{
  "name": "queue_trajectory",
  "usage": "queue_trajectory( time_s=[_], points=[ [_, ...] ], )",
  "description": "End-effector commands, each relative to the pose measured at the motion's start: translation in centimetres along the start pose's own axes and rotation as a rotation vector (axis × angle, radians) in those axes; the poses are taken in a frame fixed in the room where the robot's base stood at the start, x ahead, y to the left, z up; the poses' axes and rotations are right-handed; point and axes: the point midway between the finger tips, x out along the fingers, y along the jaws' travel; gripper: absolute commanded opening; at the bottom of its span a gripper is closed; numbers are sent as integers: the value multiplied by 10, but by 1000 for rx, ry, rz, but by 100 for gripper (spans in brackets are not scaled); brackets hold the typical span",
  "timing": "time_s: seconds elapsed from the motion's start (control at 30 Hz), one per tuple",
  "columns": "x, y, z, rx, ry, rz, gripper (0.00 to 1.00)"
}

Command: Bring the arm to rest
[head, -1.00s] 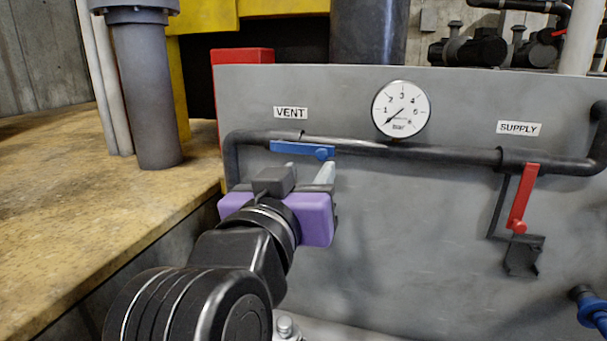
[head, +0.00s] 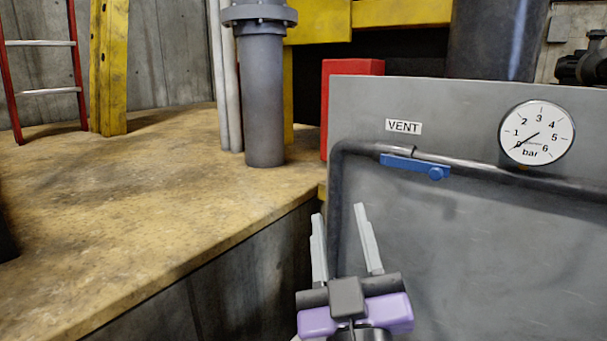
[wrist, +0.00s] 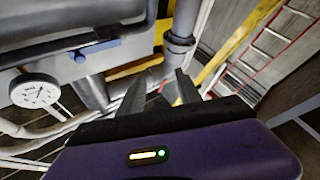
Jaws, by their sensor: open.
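My gripper (head: 342,245) is open and empty, its two pale fingers pointing up in the head view. It stands in front of the left edge of the grey panel (head: 430,265), below the blue vent lever (head: 415,166) and apart from it. The lever lies along the dark pipe under the VENT label (head: 403,127). In the wrist view the fingers (wrist: 158,92) show spread with nothing between them, and the blue lever (wrist: 98,48) is at upper left.
A pressure gauge (head: 537,132) is on the panel, its needle near zero. A yellow-brown ledge (head: 130,205) runs along the left. A grey column (head: 262,95), a red block (head: 345,82) and a red ladder (head: 46,92) stand behind. The space left of my gripper above the ledge is clear.

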Motion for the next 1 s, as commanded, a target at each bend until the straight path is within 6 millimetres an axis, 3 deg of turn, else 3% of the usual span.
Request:
queue_trajectory(
  time_s=[0.03,0.2,0.5,1.0],
  points=[
    [-16,-5,17,-3,0,-40,41],
    [-68,-13,54,26,6,-143,41],
    [-169,-2,109,124,-61,-243,41],
    [-343,52,157,316,-360,-181,41]
  ],
)
